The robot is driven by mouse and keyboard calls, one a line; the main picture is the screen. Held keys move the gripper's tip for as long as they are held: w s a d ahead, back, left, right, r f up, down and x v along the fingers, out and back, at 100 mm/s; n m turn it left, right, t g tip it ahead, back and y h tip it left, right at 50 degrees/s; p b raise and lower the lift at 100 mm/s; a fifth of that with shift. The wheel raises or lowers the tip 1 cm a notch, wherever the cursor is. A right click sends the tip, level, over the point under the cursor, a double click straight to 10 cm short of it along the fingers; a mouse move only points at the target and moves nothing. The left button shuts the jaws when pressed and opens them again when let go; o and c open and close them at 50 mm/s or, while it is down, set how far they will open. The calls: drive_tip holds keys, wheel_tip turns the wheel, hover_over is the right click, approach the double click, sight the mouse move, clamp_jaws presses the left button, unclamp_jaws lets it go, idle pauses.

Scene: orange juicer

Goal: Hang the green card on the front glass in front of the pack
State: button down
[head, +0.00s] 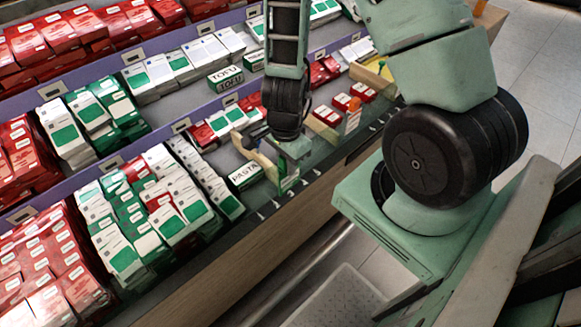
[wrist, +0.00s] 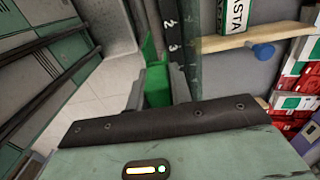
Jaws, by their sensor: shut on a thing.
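My gripper (head: 291,168) is at the front edge of the shelf, beside the pasta pack (head: 245,176). In the wrist view my gripper (wrist: 157,82) is shut on the green card (wrist: 156,84), which stands up between the fingers. I cannot tell whether card and glass touch. The pack, lettered PASTA, also shows in the wrist view (wrist: 237,14), on the shelf side of the glass. My arm hides part of the shelf in the head view.
A wooden divider (wrist: 250,38) with a blue knob (wrist: 263,52) lies beside the pack. Red and white-green boxes (head: 160,210) fill the shelf to the left. A tofu pack (head: 226,76) stands further back. Tiled floor (wrist: 95,80) is open outside the glass.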

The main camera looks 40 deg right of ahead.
drive_tip(key=p, duration=0.5)
hover_over(272, 167)
drive_tip(key=shift+r, duration=0.25)
drive_tip(key=shift+f+b, duration=2.4)
drive_tip(key=shift+f, duration=0.5)
drive_tip(key=c, duration=1.2)
unclamp_jaws()
drive_tip(key=shift+o, duration=0.2)
wheel_tip(272, 167, up, 18)
drive_tip(key=p, duration=0.7)
drive_tip(key=shift+f, duration=0.25)
